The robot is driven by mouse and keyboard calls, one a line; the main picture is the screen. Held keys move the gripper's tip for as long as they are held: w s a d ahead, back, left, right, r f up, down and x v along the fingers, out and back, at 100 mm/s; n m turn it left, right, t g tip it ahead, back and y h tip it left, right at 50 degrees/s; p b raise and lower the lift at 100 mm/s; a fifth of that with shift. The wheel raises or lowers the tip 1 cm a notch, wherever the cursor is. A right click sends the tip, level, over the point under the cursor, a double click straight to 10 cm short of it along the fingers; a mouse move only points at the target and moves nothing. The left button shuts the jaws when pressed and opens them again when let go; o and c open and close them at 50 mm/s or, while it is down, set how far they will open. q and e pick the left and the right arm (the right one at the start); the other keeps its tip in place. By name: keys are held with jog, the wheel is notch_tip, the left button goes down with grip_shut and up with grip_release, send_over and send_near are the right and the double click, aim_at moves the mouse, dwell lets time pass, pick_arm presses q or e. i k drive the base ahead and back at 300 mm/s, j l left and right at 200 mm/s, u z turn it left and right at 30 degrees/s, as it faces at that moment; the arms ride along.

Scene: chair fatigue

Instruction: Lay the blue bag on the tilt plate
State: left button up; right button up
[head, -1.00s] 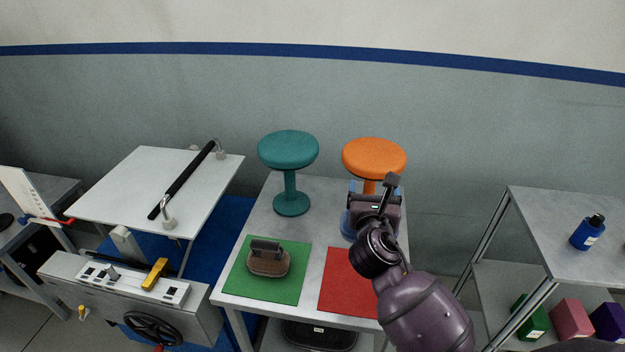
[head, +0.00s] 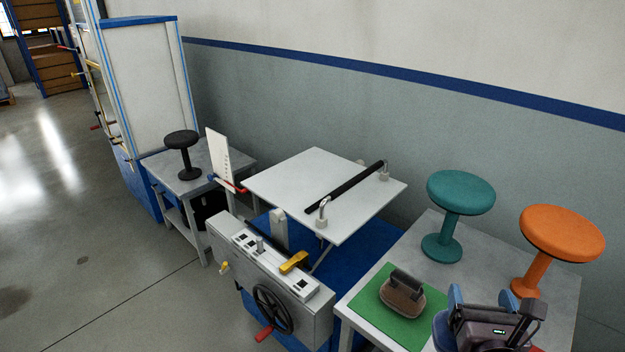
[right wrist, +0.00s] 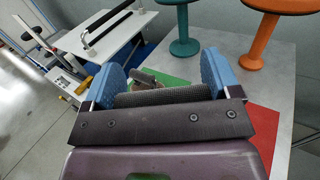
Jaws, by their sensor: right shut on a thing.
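My right gripper (head: 492,325) is at the lower right of the head view, shut on the dark handle (right wrist: 162,95) of the blue bag. The rest of the bag is hidden by the gripper. The tilt plate (head: 285,182) is a white, tilted board with a black bar across it, left of the gripper and apart from it. It also shows at the upper left of the right wrist view (right wrist: 122,28). My left gripper is out of view.
A brown bag (head: 402,299) sits on a green mat (head: 376,312) on the grey table (head: 415,250). A teal stool (head: 460,192) and an orange stool (head: 562,233) stand behind. The control box (head: 262,285) with handwheel and yellow lever fronts the plate. A red mat (right wrist: 264,125) lies right.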

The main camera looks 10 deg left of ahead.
aim_at(296, 186)
jog(key=j+u, duration=0.15)
jog(key=j, duration=0.9)
jog(key=i+j, duration=0.15)
jog(key=j, duration=0.2)
jog(key=i+j+u, duration=0.15)
jog(key=j, duration=0.2)
jog(key=i+j, duration=0.1)
jog(key=j, duration=0.25)
jog(key=i+j+u, duration=0.25)
jog(key=i, duration=0.3)
jog(key=i+l+u, duration=0.1)
jog(key=i+l, duration=0.15)
jog(key=i, duration=0.2)
